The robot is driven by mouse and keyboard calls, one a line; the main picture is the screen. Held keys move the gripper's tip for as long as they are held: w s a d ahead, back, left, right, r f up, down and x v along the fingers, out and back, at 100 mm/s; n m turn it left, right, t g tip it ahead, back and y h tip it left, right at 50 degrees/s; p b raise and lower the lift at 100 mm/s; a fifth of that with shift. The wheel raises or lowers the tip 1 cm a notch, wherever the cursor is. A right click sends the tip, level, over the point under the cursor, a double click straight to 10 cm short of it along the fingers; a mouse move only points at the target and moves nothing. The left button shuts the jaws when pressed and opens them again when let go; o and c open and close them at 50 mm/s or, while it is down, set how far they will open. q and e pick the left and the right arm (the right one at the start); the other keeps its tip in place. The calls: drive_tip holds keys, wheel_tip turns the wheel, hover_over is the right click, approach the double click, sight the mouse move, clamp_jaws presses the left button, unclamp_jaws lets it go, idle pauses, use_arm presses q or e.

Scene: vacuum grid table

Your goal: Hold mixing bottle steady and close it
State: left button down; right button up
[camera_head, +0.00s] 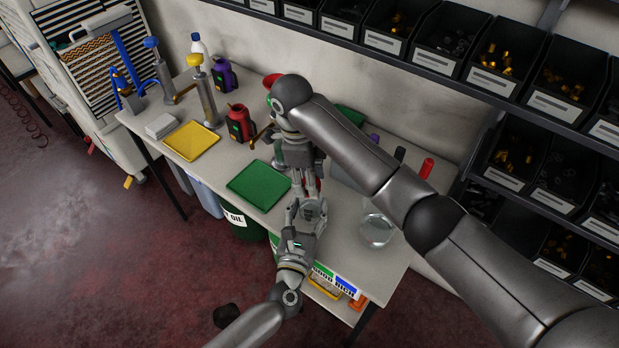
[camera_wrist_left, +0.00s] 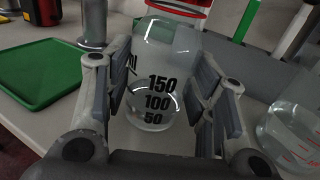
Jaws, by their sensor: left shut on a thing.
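The mixing bottle (camera_wrist_left: 157,97) is clear, with black marks 150, 100 and 50, and stands upright in the left wrist view. A red ring (camera_wrist_left: 183,9) shows at its top, cut by the frame edge, so I cannot tell how its lid sits. My left gripper (camera_head: 308,178) is shut on the bottle, with one finger on each side. In the head view the bottle is mostly hidden between the arms. My right arm (camera_head: 345,143) reaches over from the right and bends down above the left gripper; its fingers are too hidden to read.
A green tray (camera_head: 259,185) lies left of the grippers and a yellow tray (camera_head: 190,141) farther left. A clear glass vessel (camera_head: 377,229) stands to the right. A red dispenser (camera_head: 239,123) is behind the green tray. Shelves with black bins (camera_head: 444,43) line the wall.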

drive_tip(key=m, duration=0.3)
drive_tip(key=shift+m, duration=0.3)
drive_tip(key=o, duration=0.6)
drive_tip(key=shift+o, duration=0.2)
wheel_tip(320, 180, up, 3)
drive_tip(key=shift+w+d+r, duration=0.1)
drive_tip(key=shift+w+r, duration=0.05)
drive_tip(key=shift+r, duration=0.65)
